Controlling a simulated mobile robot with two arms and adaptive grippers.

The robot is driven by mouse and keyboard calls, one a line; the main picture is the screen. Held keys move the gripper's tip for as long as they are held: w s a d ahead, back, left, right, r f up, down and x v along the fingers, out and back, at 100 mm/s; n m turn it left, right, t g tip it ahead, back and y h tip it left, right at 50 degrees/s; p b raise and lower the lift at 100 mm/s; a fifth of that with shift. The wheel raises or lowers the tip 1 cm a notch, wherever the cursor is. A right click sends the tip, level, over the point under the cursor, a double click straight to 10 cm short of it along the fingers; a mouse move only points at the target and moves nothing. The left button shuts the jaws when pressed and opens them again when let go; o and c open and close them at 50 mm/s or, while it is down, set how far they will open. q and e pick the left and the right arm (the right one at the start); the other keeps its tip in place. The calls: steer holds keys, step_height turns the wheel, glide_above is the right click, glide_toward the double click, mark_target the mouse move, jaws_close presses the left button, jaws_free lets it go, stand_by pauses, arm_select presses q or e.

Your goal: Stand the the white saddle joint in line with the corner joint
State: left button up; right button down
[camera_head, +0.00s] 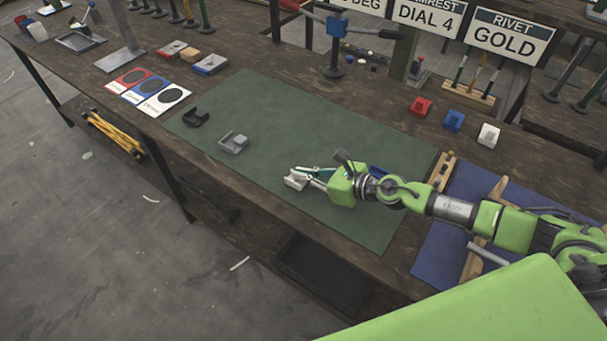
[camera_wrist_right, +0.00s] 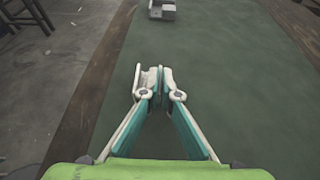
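My right gripper (camera_head: 299,178) is over the near part of the green mat. Its fingers are nearly together on a small pale block, which looks like the white saddle joint (camera_head: 295,182). In the right wrist view the closed fingertips (camera_wrist_right: 157,83) hide most of it. A grey joint (camera_head: 233,142) with a raised block lies on the mat, left of the gripper and apart from it; it also shows at the top of the right wrist view (camera_wrist_right: 162,9). A black joint (camera_head: 195,117) lies beyond it. I cannot tell for sure which is the corner joint. My left gripper is out of view.
The green mat (camera_head: 290,115) is clear between the grey joint and the back edge. Red (camera_head: 420,106), blue (camera_head: 453,121) and white (camera_head: 488,135) blocks stand at the back right. A blue-topped press (camera_head: 336,28) stands behind the mat. Coloured cards (camera_head: 164,99) lie at left.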

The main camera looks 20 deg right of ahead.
steer(key=c, duration=2.3)
jaws_free()
steer(key=shift+f, duration=0.1)
steer(key=shift+r, duration=0.2)
steer(key=shift+s+d, duration=0.25)
steer(key=b+v, duration=0.3)
steer(key=v, duration=0.5)
steer(key=shift+s+d, duration=0.2)
steer(key=shift+s, duration=0.2)
steer(key=shift+s+d+r+b, duration=0.3)
steer(key=shift+s+d+b, duration=0.15)
steer(key=shift+b, duration=0.3)
steer(key=shift+s+d+r+b, duration=0.25)
steer(key=shift+s+r+b, duration=0.1)
steer(key=shift+r, duration=0.1)
steer(key=shift+r, duration=0.1)
